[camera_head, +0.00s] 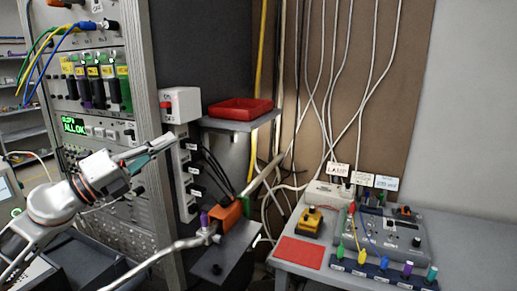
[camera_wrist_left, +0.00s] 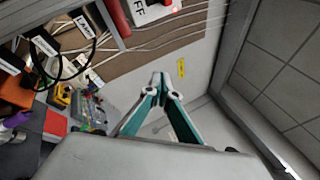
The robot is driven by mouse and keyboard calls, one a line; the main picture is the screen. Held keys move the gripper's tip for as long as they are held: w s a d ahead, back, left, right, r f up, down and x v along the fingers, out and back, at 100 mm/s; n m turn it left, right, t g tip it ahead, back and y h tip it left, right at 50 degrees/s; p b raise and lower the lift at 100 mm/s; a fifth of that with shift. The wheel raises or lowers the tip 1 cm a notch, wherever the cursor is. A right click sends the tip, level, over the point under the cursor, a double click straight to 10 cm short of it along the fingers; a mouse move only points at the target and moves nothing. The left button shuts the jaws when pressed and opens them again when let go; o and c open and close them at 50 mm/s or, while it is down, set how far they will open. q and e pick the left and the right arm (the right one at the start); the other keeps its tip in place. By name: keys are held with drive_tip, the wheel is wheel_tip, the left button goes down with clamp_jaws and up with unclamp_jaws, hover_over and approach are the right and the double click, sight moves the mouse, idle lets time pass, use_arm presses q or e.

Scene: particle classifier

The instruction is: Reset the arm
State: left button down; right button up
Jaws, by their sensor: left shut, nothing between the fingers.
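My left arm comes in from the left in the head view. Its gripper (camera_head: 158,150) is in front of the instrument rack (camera_head: 150,95), pointing up and right towards the white box with a red button (camera_head: 179,105). In the left wrist view the two teal fingers of the gripper (camera_wrist_left: 159,76) meet at their tips. The gripper is shut and holds nothing. Whether it touches the rack cannot be told.
A red tray (camera_head: 240,109) sits on a small wall shelf. A grey bench (camera_head: 461,240) with a red mat (camera_head: 299,252) and a yellow device (camera_head: 310,224) stands right.

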use_arm(q)
drive_tip(key=s+f+n+t+y, duration=0.1)
drive_tip(key=s+f+n+y, duration=0.15)
drive_tip(key=f+n, duration=0.7)
drive_tip(key=s+f+n+t+y, duration=0.15)
drive_tip(key=f+n+y, duration=0.3)
drive_tip(key=f, duration=0.95)
drive_tip(key=s+f+n+t+y, duration=0.1)
drive_tip(key=s+f+n+y, duration=0.2)
drive_tip(key=f+n, duration=0.65)
drive_tip(key=s+d+f+n+g+y, duration=0.1)
drive_tip(key=s+f+n+g+y, duration=0.2)
drive_tip(key=s+f, duration=1.9)
wheel_tip(320, 180, down, 5)
drive_tip(key=n+g, duration=0.3)
drive_tip(key=g, duration=0.1)
drive_tip(key=shift+s+d+y, duration=0.2)
drive_tip(key=shift+s+y, duration=0.1)
drive_tip(key=shift+s, duration=0.1)
drive_tip(key=shift+r+n, duration=0.1)
drive_tip(key=shift+n, duration=0.15)
